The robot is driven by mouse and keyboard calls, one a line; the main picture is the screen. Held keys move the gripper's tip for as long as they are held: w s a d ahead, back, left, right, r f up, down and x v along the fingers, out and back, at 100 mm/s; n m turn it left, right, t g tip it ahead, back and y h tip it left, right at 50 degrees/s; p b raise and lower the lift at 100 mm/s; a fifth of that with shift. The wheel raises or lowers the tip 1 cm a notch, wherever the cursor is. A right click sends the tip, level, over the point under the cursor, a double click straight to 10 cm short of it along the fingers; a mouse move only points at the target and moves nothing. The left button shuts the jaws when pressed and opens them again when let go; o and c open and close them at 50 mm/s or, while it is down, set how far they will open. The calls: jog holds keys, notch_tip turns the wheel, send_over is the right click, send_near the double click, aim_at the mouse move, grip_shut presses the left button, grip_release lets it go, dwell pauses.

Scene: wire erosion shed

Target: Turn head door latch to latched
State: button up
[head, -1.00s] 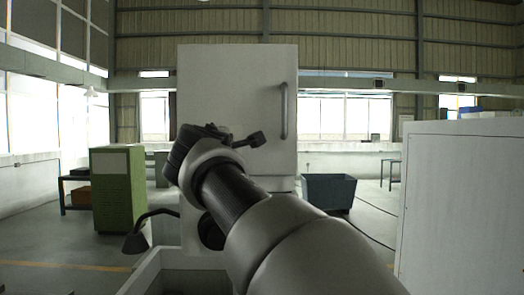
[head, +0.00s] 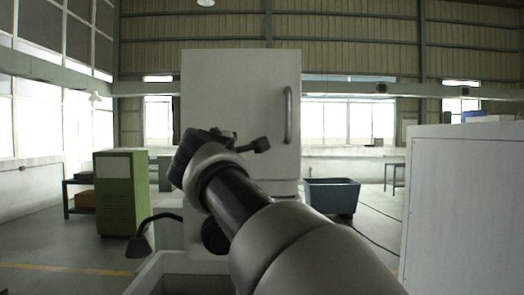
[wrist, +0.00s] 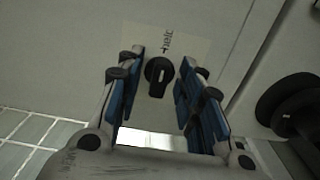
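The head door latch (wrist: 158,76) is a small black knob on a pale panel in the wrist view, with a printed label beside it. My gripper (wrist: 162,82) is open, its blue-padded fingers to the left and right of the knob. Gaps show between the knob and the pads in the picture; the depth between fingertips and panel is hard to judge. In the head view my arm reaches toward the white machine cabinet (head: 235,85), with my gripper's dark parts in front of it. The latch cannot be made out there.
The cabinet has a vertical grey handle (head: 288,115). A larger round black part (wrist: 288,104) is at the right of the wrist view. A green cabinet (head: 122,190) stands left, a dark bin (head: 332,196) right of centre, and a white cabinet (head: 462,205) at far right.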

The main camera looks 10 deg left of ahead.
jog(key=v, duration=1.2)
jog(key=shift+a, duration=0.1)
